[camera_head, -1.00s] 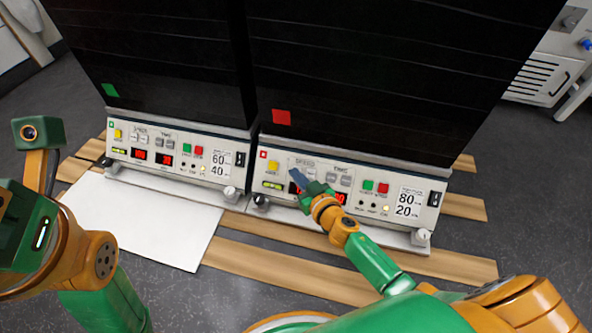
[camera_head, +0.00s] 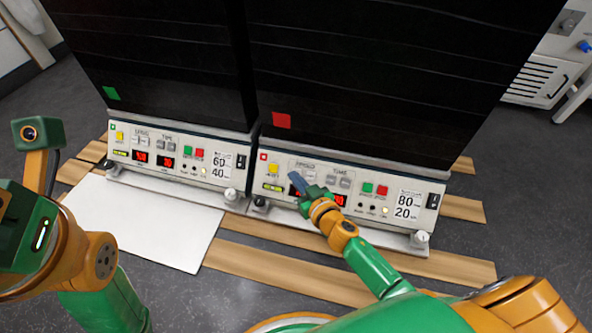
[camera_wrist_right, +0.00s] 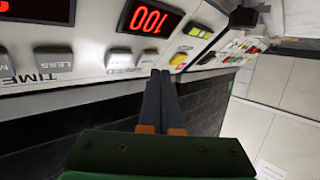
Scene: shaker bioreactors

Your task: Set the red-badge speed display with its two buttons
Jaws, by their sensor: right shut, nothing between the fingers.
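The red-badge unit (camera_head: 282,119) is the right of two dark shakers, with a white front panel. Its red speed display (camera_head: 292,190) is mostly hidden by my right gripper in the head view. In the right wrist view the lit display (camera_wrist_right: 151,20) appears upside down and seems to read 100. Its two grey speed buttons (camera_wrist_right: 118,57) and (camera_wrist_right: 148,57) sit beside it. My right gripper (camera_head: 293,175) is shut and empty, its fingertips (camera_wrist_right: 160,74) close to the button nearer the yellow one. I cannot tell if they touch. My left gripper's fingers are out of view.
The green-badge unit (camera_head: 112,93) stands to the left with a similar panel. On the red-badge panel, a yellow button (camera_head: 272,169), time display (camera_head: 340,200), green button (camera_head: 367,188) and red button (camera_head: 382,190) are near. A white sheet (camera_head: 150,225) lies in front.

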